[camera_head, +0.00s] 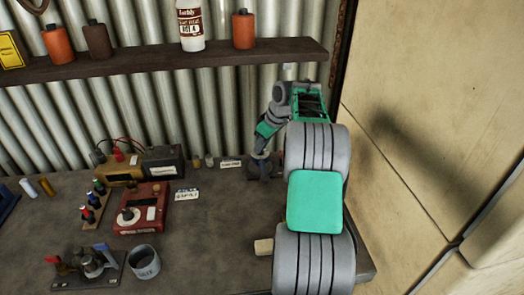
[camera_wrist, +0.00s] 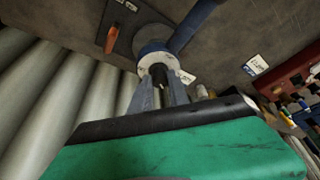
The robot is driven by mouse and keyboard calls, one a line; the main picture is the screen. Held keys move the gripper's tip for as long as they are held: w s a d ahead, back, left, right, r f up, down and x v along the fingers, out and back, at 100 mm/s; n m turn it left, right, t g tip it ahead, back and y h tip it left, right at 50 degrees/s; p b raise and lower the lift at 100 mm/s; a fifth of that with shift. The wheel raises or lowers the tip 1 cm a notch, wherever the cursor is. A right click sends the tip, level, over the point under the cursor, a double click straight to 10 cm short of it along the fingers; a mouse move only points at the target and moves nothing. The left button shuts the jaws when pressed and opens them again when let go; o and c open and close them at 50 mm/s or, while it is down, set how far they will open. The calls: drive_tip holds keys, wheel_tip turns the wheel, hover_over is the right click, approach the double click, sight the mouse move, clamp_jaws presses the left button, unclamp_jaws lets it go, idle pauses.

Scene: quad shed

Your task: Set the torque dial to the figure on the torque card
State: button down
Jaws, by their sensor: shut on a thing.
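My gripper (camera_head: 262,158) is at the back right of the bench, beyond my arm. In the wrist view its fingers (camera_wrist: 161,80) are shut on a small round knob (camera_wrist: 154,49) with a pale and blue rim, seemingly the torque dial. A dark disc (camera_wrist: 122,44) lies behind the knob, with an orange strip (camera_wrist: 113,38) and a blue bar (camera_wrist: 193,22) beside it. A small white card (camera_head: 231,163) lies close to the gripper. Another card (camera_head: 187,194) lies farther left; a printed card also shows in the wrist view (camera_wrist: 256,65). I cannot read a torque figure on either.
A red box with a dial (camera_head: 141,208), a brown-yellow unit (camera_head: 122,174), a grey cup (camera_head: 143,262) and a clamp-like tool on a plate (camera_head: 88,268) stand to the left. A shelf (camera_head: 160,62) with bottles runs above. A pale wall (camera_head: 425,130) is at right.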

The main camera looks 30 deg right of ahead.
drive_tip(key=m+b, duration=0.1)
drive_tip(key=m, duration=0.1)
drive_tip(key=m+h+b, duration=0.1)
drive_tip(key=b, duration=0.1)
drive_tip(key=shift+a+f+m+h, duration=0.15)
drive_tip(key=shift+m+h, duration=0.15)
drive_tip(key=shift+m, duration=0.1)
drive_tip(key=m+h+b, duration=0.1)
drive_tip(key=m, duration=0.2)
drive_tip(key=shift+a+m, duration=0.15)
drive_tip(key=shift+m, duration=0.15)
drive_tip(key=m, duration=0.1)
drive_tip(key=m+h, duration=0.1)
drive_tip(key=m, duration=0.1)
drive_tip(key=shift+a+r+m+g+h, duration=0.1)
drive_tip(key=shift+r+m+g+h, duration=0.1)
drive_tip(key=shift+m+g+h, duration=0.1)
drive_tip(key=shift+w+m+g+h+p, duration=0.15)
drive_tip(key=shift+m+g+h+p, duration=0.3)
drive_tip(key=shift+m, duration=1.15)
drive_tip(key=c, duration=1.3)
unclamp_jaws()
drive_tip(key=shift+o, duration=0.2)
